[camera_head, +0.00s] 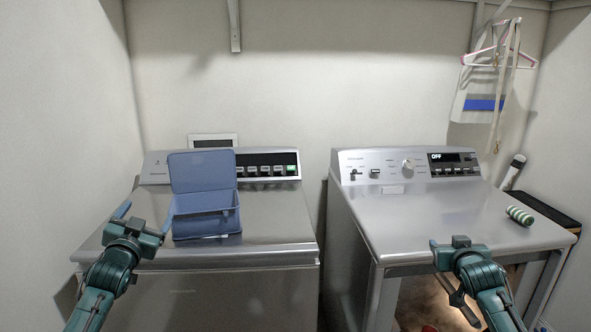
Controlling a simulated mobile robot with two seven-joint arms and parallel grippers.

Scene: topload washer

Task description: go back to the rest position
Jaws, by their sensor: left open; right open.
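My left gripper (147,219) is open and empty, just left of an open blue box on the left washer. My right gripper (448,243) is open and empty, at the front edge of the right washer. Both arms come in from the bottom of the view. The blue box (206,225) has its lid raised at the back; the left gripper appears close to its left side, and I cannot tell whether they touch.
The left washer (270,232) and right washer (400,215) stand side by side with a narrow gap. A green-and-white striped roll (519,215) lies on the right washer's top. Pink hangers (500,60) and a bag (476,97) hang at the back right. The right washer's top is mostly clear.

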